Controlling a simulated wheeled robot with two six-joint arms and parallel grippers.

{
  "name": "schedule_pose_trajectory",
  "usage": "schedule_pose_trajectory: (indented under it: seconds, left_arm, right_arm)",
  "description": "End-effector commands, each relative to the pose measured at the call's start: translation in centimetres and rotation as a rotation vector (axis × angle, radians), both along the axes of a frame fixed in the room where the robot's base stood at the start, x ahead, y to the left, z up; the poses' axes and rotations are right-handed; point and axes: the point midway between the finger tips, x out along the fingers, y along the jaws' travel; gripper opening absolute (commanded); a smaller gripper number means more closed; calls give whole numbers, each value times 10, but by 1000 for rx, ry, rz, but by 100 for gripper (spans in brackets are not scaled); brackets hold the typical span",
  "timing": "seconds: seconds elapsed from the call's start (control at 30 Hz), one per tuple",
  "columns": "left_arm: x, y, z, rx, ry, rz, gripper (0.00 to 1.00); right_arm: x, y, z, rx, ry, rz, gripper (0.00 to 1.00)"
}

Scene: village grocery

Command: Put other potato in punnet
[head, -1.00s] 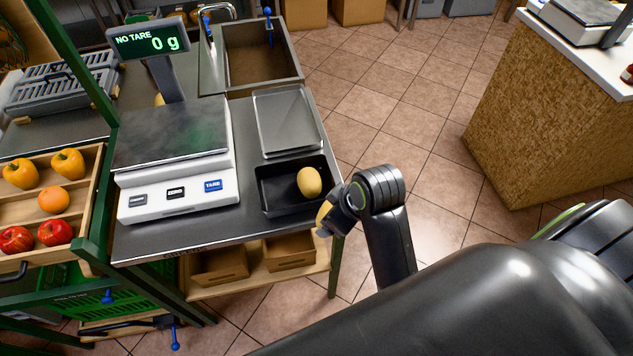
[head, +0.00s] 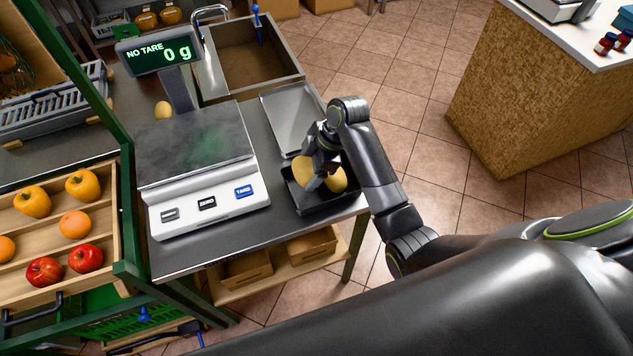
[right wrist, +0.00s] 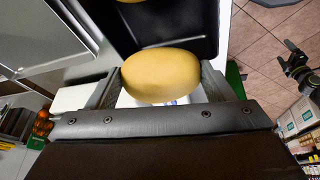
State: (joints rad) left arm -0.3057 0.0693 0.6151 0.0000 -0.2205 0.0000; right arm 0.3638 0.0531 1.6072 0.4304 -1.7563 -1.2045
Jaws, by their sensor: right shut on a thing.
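My right gripper (head: 318,172) reaches in over the black punnet (head: 328,206) from the right. It is shut on a yellow potato (head: 302,167), which shows at the punnet's left side in the head view. In the right wrist view this potato (right wrist: 160,76) sits between the two fingers, near the punnet's edge (right wrist: 203,47). Another potato (head: 338,181) lies in the punnet, partly hidden by the gripper; only its edge shows at the top of the wrist view. I cannot tell whether the held potato touches the punnet floor. My left gripper is not in view.
A scale (head: 205,212) reading 0 g stands left of the punnet. An empty metal tray (head: 291,118) lies behind it, with a sink (head: 255,75) farther back. A yellowish round item (head: 162,109) sits behind the scale. A fruit crate (head: 105,225) is at left.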

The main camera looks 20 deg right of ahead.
Motion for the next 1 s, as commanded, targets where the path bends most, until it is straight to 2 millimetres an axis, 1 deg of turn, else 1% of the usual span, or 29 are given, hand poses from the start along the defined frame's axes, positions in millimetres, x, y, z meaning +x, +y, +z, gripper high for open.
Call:
schedule_pose_trajectory:
  seconds: [0.03,0.13,0.27,0.53,0.63,0.87,0.97,1.0]
  left_arm:
    - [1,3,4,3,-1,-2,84]
    - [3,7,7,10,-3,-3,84]
    - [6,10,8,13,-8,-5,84]
    - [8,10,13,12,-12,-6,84]
    - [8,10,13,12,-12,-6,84]
    - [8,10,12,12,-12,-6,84]
    - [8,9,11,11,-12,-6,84]
    - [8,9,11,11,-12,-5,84]
  right_arm:
    - [-1,1,-10,2,6,-2,49]
    - [-1,0,-27,1,4,-3,49]
    - [0,0,-38,0,1,-2,49]
    - [0,0,-70,1,1,-4,49]
    - [0,0,-75,0,-1,-4,49]
    - [0,0,-75,0,-2,-4,49]
    - [0,0,-78,0,-1,-4,49]
    - [0,0,-78,0,-1,-4,79]
